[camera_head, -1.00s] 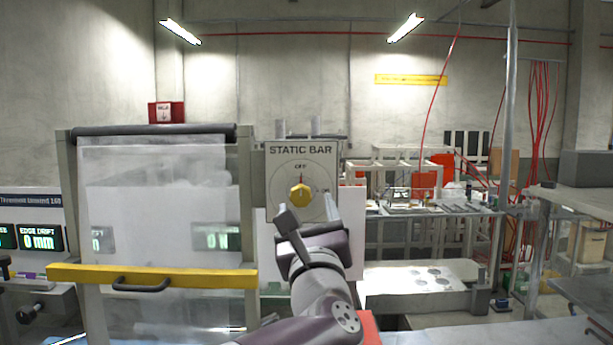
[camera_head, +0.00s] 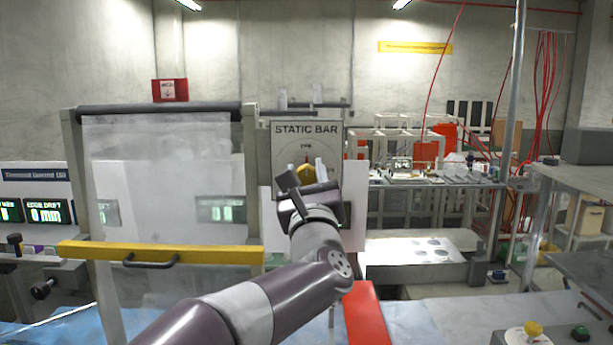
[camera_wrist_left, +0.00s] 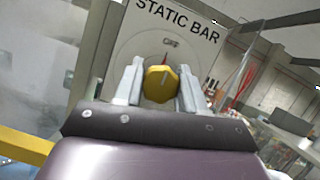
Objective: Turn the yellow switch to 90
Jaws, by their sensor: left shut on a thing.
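The yellow switch (camera_head: 307,174) is a round knob on the white STATIC BAR panel (camera_head: 330,130), partly hidden in the head view by my gripper. In the left wrist view the yellow switch (camera_wrist_left: 161,84) sits between the two grey fingers of my left gripper (camera_wrist_left: 159,88). A red pointer above it points up at the OFF mark (camera_wrist_left: 171,43). My left gripper (camera_head: 305,176) also shows in the head view, shut on the knob from the front. The other dial marks are hidden or too small to read. My right gripper is not in view.
Left of the panel stands a clear guard with a yellow bar (camera_head: 165,252) and a black handle (camera_head: 150,262). A red block (camera_head: 364,318) lies below my arm. A yellow button (camera_head: 533,328) and a green button (camera_head: 580,334) are at the lower right.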

